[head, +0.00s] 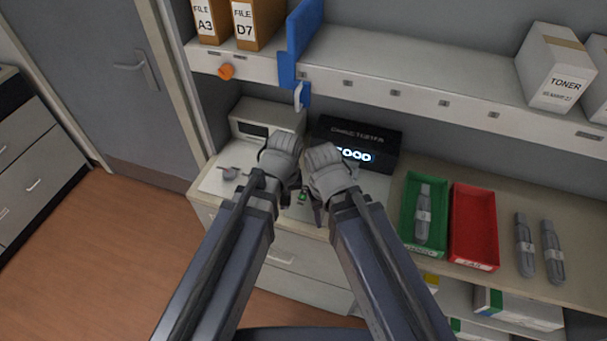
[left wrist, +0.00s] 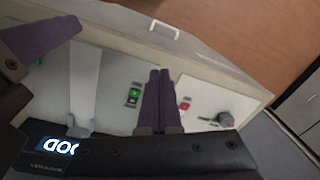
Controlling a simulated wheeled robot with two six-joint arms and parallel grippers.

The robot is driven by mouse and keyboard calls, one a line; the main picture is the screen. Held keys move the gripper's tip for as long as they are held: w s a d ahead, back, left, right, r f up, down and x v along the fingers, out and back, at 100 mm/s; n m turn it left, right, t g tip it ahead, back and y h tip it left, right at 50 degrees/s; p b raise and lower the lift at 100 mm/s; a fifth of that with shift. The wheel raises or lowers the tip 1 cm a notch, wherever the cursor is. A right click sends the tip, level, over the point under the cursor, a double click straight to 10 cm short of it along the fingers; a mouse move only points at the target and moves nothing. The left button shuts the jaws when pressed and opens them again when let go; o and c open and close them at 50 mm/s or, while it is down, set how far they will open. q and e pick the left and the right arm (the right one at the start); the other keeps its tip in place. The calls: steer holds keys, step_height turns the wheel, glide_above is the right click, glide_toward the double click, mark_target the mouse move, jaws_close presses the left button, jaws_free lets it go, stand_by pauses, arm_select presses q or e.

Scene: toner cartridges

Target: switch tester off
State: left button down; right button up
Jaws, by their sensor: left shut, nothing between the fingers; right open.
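The black charge tester (head: 385,137) stands at the back of the counter, its display (head: 357,155) lit and reading GOOD, the first letter partly hidden. The display also shows in the left wrist view (left wrist: 58,146). A small switch with a green face (head: 302,196) is on the pale panel in front; it shows clearly in the left wrist view (left wrist: 133,96). My left gripper (head: 285,200) is shut and empty, above the panel; its fingertips (left wrist: 160,74) appear between the green switch and a red piece (left wrist: 184,104). My right gripper (head: 317,212) is open beside the switch.
A green tray (head: 407,207) holds a cartridge (head: 424,215); a red tray (head: 473,225) beside it is empty. Two cartridges (head: 525,245) lie at the right. A grey knob-like part (left wrist: 225,118) is near the panel's end. A shelf (head: 420,85) overhangs the counter.

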arm_select(q)
steer(key=w+r+n+p, duration=0.4)
steer(key=w+r+n, duration=0.1)
steer(key=w+n, duration=0.2)
steer(key=n+t+h, duration=0.1)
steer(key=n, duration=0.5)
glide_above(304, 191)
steer(key=s, duration=0.2)
steer(key=shift+a+r, duration=0.15)
steer(key=shift+a, duration=0.15)
steer(key=f+b, duration=0.4)
steer(key=w+f+b, duration=0.1)
steer(key=f+b, duration=0.9)
steer(key=shift+w+d, duration=0.25)
steer(key=shift+w, duration=0.05)
